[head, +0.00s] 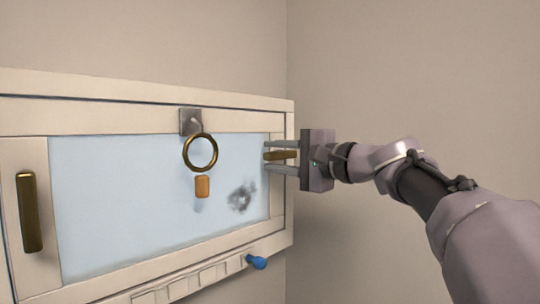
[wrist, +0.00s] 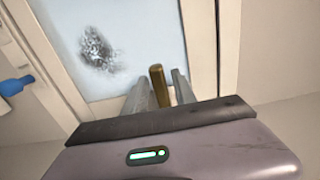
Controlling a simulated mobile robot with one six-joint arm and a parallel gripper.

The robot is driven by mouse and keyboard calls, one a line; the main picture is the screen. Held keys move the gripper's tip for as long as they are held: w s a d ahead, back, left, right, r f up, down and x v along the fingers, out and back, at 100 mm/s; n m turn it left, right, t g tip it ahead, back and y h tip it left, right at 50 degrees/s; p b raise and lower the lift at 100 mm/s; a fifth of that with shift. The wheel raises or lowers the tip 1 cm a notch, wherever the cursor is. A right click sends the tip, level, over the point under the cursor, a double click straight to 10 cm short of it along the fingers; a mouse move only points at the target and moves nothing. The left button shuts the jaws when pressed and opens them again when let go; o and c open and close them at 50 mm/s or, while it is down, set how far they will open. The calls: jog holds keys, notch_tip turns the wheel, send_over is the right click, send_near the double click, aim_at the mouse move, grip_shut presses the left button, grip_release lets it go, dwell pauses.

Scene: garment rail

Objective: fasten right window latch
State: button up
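The right window latch (head: 279,155) is a brass bar on the right side of the window frame. It lies roughly horizontal in the head view and also shows in the wrist view (wrist: 158,84). My gripper (head: 274,157) is at the latch, with one finger above the bar and one below it. In the wrist view the bar lies between the two fingers of my gripper (wrist: 160,92). Small gaps show between the bar and the fingers, so the gripper looks open around it. The latch's mount is partly hidden by the fingers.
A second brass latch (head: 29,212) stands upright on the left frame. A brass ring (head: 200,152) hangs from a plate at the top, with an orange tag (head: 203,187) below. A dark smudge (head: 242,196) marks the pane. A blue knob (head: 257,262) sticks out at the lower right.

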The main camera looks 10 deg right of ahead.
grip_shut()
dwell(1.2)
